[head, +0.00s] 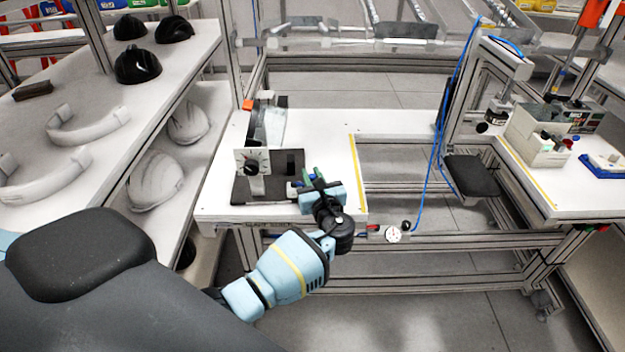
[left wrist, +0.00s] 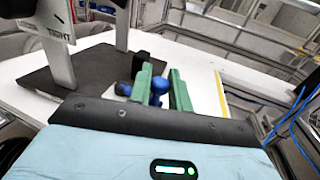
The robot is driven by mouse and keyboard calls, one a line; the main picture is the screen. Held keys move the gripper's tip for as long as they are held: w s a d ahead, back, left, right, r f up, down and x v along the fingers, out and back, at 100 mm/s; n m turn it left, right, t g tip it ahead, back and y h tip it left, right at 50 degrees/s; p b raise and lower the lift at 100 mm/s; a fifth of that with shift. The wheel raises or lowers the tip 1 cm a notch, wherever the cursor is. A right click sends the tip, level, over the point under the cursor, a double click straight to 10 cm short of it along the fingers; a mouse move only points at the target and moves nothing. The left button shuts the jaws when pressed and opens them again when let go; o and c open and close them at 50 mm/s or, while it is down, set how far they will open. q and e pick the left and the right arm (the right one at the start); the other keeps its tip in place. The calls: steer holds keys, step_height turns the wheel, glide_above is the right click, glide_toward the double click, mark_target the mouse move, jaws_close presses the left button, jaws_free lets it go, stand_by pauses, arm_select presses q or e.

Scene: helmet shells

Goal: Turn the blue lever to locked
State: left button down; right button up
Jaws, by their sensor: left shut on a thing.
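The blue lever (left wrist: 160,84) shows in the left wrist view as a rounded blue knob between two green fingers. My left gripper (left wrist: 161,78) is shut on it, low over the white bench top. In the head view my left gripper (head: 311,178) reaches the front right corner of the dark fixture plate (head: 240,190), and a bit of blue shows beside its fingers. The gripper hides most of the lever there, so its exact angle is hard to tell. My right gripper is not in view.
A dial panel (head: 252,161) and a clear curved shield (head: 270,125) stand on the white bench (head: 325,150). A shelf of helmet shells (head: 138,65) is at the left. Blue hoses (head: 437,145) hang to the right. The bench's right part is clear.

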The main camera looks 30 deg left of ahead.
arm_select(q)
steer(key=shift+w+a+n+g+y+b, duration=0.1)
steer(key=shift+w+n+g+y+b, duration=0.2)
steer(key=shift+n+g+y, duration=0.45)
steer(key=shift+a+g, duration=0.1)
steer(key=shift+g, duration=0.25)
steer(key=shift+r+n, duration=0.1)
steer(key=shift+n, duration=0.15)
steer(key=c, duration=1.4)
jaws_free()
steer(key=shift+w, duration=0.1)
steer(key=shift+v, duration=3.9)
